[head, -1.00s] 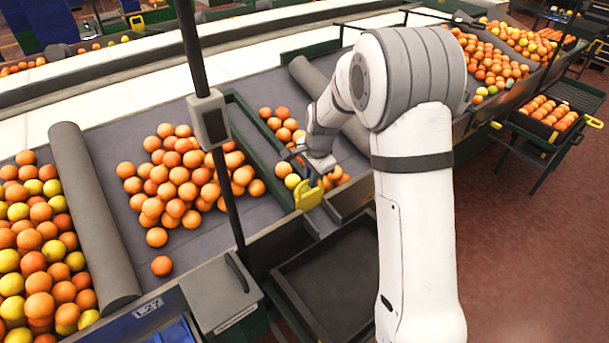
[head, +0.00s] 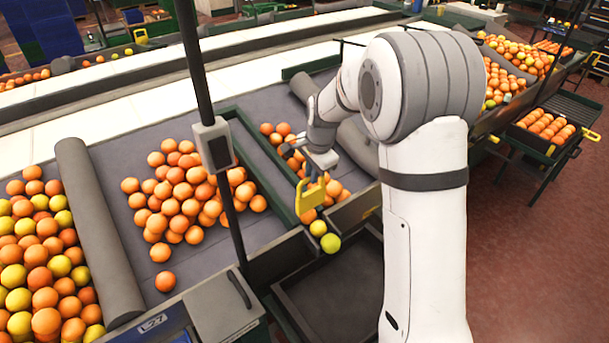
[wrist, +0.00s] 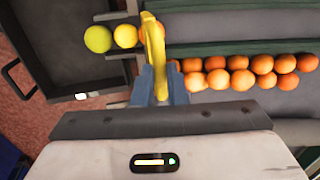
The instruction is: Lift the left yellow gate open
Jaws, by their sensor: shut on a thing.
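The yellow gate (head: 311,197) is raised at the front end of the narrow lane that holds oranges. My gripper (head: 318,168) is above the lane and shut on the gate's upper part. In the wrist view the gate (wrist: 155,55) stands between my gripper's fingers (wrist: 160,85). Two yellow-green fruits, one (head: 330,243) over the dark bin's edge and one (head: 318,228) behind it, are at the lane's mouth. They also show in the wrist view, at its upper left. Oranges (head: 335,188) lie in the lane behind the gate.
A dark, empty-looking bin (head: 335,290) sits below the lane's mouth. A green divider (head: 265,165) separates the lane from a belt with a pile of oranges (head: 185,195). A dark post with a grey box (head: 214,145) stands to the left.

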